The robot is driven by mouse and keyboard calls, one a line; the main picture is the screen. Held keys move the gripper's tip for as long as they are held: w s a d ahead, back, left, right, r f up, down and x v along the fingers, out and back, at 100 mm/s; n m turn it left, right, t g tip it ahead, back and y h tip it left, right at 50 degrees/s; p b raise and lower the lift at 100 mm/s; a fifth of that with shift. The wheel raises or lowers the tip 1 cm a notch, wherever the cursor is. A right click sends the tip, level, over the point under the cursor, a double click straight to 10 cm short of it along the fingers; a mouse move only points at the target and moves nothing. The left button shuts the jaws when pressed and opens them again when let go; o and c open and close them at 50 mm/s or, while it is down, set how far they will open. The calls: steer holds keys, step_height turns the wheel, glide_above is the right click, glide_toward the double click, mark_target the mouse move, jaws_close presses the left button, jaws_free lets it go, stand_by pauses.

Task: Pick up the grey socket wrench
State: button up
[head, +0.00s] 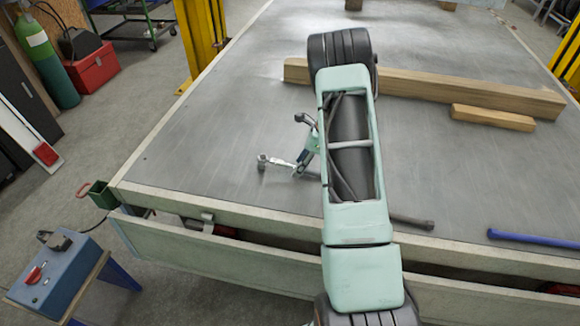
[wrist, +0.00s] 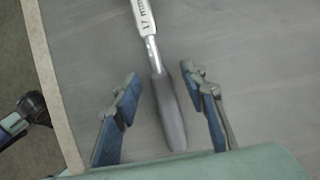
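The socket wrench lies on the trailer bed (head: 225,135). Its silver end (head: 276,161) shows to the left of my gripper (head: 301,146) in the head view, and my arm hides the rest. In the wrist view, its silver shaft marked 17 mm runs down to a dark grey handle (wrist: 170,110). My gripper (wrist: 161,78) is open, with one finger on each side of the handle. Gaps show between the handle and both fingers. I cannot tell how high the fingertips are above the bed.
A long wooden beam (head: 470,92) and a short block (head: 493,118) lie at the right. A dark grey bar (head: 410,221), partly behind my arm, and a blue bar (head: 530,238) lie near the front edge. The bed's left part is clear.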

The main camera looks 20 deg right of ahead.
jaws_close()
steer(key=shift+r, duration=0.15)
stand_by(0.5)
steer(key=shift+w+r, duration=0.1)
steer(key=shift+r, duration=0.1)
steer(key=r, duration=0.3)
steer(key=shift+s, duration=0.25)
steer(key=s+r, duration=0.9)
steer(key=s, duration=0.4)
steer(key=shift+s+d+r, duration=0.15)
steer(key=shift+s+d, duration=0.1)
steer(key=shift+s, duration=0.1)
